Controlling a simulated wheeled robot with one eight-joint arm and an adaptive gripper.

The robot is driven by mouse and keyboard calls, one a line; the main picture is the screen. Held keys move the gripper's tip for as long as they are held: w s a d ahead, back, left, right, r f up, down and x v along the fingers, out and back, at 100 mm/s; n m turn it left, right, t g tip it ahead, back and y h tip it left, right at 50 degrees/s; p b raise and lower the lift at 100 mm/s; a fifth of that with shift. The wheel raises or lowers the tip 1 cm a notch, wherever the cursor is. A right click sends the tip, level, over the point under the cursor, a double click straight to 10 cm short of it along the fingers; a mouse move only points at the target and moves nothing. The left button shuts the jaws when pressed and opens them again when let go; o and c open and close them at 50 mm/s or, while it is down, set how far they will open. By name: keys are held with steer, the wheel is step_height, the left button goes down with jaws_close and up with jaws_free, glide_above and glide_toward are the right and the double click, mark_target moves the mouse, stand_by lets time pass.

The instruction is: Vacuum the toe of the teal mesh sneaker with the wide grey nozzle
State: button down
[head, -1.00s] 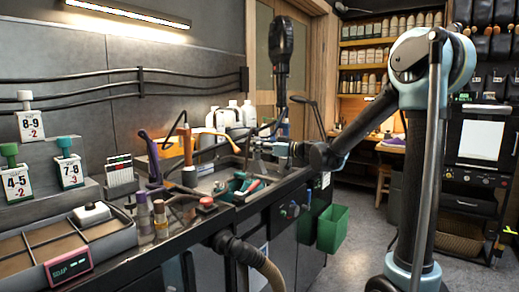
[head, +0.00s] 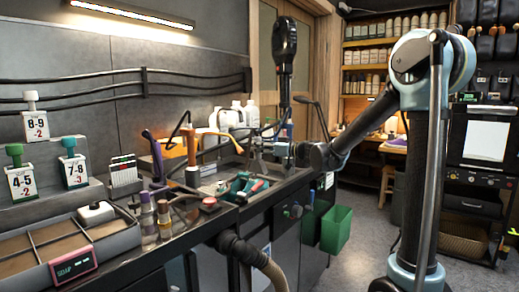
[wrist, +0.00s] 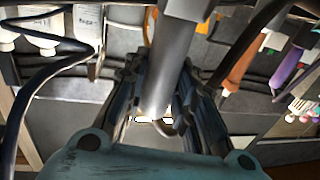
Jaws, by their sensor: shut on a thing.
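My gripper (head: 272,148) is over the far end of the workbench, partly hidden among tools in the head view. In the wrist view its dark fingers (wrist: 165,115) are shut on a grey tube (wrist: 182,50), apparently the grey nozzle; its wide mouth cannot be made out. A teal object with a red part (head: 243,187) lies on the bench below and left of my gripper. It is too small to tell whether it is the teal mesh sneaker. No sneaker is clear in the wrist view.
Nearby are an orange-brown upright tool (head: 192,150), white bottles (head: 225,120) and a tall black post lamp (head: 285,60). A divided tray (head: 70,245) is at the near left. A ribbed hose (head: 250,255) hangs at the bench front, with a green bin (head: 336,229) beside the bench.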

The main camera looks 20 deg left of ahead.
stand_by(0.5)
steer(key=shift+r, duration=4.55)
steer(key=shift+d+f, duration=0.1)
